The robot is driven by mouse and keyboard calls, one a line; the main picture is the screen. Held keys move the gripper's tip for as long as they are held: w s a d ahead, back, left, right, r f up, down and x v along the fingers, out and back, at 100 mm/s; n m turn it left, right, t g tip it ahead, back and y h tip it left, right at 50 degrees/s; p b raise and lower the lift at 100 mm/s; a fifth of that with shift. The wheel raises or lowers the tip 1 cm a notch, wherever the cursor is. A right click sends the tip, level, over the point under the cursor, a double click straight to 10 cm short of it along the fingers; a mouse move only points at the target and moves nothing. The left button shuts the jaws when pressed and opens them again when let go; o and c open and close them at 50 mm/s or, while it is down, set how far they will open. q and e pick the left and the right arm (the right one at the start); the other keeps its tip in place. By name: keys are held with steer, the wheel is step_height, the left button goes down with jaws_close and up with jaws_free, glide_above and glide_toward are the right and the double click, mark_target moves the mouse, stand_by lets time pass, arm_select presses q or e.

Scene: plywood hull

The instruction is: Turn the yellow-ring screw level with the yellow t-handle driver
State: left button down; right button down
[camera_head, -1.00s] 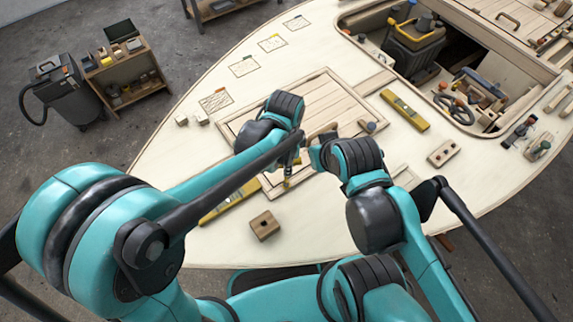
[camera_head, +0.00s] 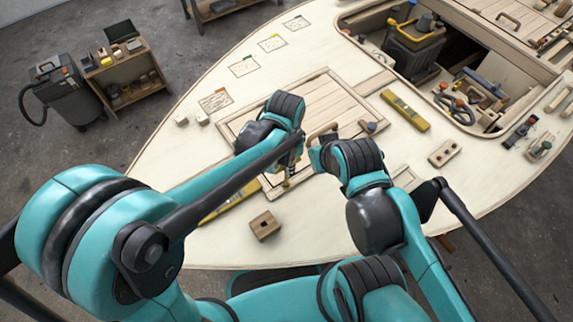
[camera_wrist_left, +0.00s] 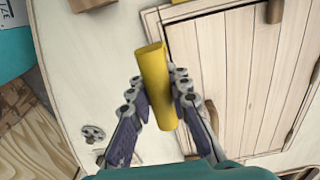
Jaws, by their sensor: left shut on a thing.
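My left gripper (camera_wrist_left: 158,98) is shut on the yellow t-handle driver (camera_wrist_left: 157,85), with a finger on each side of its yellow handle in the left wrist view. In the head view the left gripper (camera_head: 288,172) is over the near edge of the wooden hatch, and a bit of yellow shows below it. The driver's shaft and tip are hidden. I cannot make out the yellow-ring screw. A round silver fitting (camera_wrist_left: 93,133) shows on the deck in the left wrist view, without a visible yellow ring. My right gripper (camera_head: 316,158) is close by on the right, its fingers mostly hidden.
The hatch (camera_head: 330,95) has a raised frame and wooden handles. A yellow level (camera_head: 405,110) lies right of it; another yellow bar (camera_head: 225,202) lies partly under my left arm. A wooden block (camera_head: 265,226) with a hole stands near the front. The cockpit opening (camera_head: 460,62) is at upper right.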

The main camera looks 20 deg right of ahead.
arm_select(q)
steer(key=shift+f+b, duration=0.3)
steer(key=shift+f, duration=0.15)
steer(key=m, duration=0.5)
steer(key=shift+m, duration=0.4)
steer(key=m, duration=0.5)
steer(key=shift+s+m, duration=0.1)
steer(key=shift+m, duration=0.2)
